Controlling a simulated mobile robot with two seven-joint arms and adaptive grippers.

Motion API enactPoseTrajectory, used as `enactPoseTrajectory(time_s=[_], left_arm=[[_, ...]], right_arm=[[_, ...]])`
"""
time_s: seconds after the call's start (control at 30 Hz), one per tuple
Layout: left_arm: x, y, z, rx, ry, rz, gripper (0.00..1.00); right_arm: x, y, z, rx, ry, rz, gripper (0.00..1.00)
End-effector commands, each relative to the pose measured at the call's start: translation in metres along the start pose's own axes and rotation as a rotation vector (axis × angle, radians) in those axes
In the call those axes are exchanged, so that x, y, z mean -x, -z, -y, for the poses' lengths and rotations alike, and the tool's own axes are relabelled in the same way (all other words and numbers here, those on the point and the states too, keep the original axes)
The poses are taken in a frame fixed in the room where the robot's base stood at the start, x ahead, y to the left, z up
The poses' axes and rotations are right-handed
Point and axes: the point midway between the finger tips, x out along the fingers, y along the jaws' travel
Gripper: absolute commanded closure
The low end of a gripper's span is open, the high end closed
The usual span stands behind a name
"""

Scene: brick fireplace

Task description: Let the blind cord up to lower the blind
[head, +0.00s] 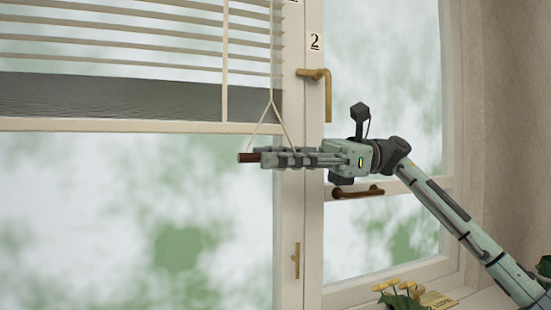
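The blind (150,90), with pale slats and a dark lower band, hangs across the upper left of the window in the head view. Its bottom rail (120,125) is level. The blind cord (271,75) runs down the blind's right side and splits into two strands above my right gripper. My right gripper (262,158) reaches in from the right and points left, its fingers close together. A short brown piece (246,157) sticks out past the fingertips, and the cord's strands lead down to the fingers. Most of the brown piece is hidden. My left gripper is not in view.
A brass window handle (326,90) is on the frame above my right gripper. A smaller latch (296,260) sits lower on the frame. The glass below the blind is clear of objects.

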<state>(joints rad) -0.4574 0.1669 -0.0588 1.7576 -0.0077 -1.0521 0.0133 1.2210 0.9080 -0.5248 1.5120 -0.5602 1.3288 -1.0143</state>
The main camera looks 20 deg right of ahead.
Motion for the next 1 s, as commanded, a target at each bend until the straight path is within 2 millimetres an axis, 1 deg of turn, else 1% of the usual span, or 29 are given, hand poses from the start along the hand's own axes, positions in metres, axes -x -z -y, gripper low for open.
enactPoseTrajectory(time_s=[0.23, 0.3, 0.43, 0.57, 0.8, 0.9, 1.0], left_arm=[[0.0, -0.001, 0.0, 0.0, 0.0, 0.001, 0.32], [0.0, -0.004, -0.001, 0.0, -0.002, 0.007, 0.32], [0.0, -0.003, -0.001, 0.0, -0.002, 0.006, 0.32], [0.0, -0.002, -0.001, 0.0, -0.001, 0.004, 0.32], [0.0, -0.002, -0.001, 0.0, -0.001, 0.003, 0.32], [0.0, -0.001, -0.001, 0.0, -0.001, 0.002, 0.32], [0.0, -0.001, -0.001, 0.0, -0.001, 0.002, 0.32]], right_arm=[[0.0, 0.001, 0.0, 0.0, -0.001, -0.001, 0.67], [0.0, 0.001, 0.0, 0.0, -0.001, -0.001, 0.67], [0.009, 0.0, 0.0, -0.001, 0.001, 0.0, 0.67], [0.031, 0.001, 0.001, -0.002, 0.002, 0.001, 0.67], [0.083, 0.0, 0.001, -0.001, 0.003, 0.001, 0.67], [0.1, 0.0, 0.0, 0.0, 0.002, 0.001, 0.67], [0.112, -0.001, 0.0, 0.001, 0.001, 0.001, 0.67]])
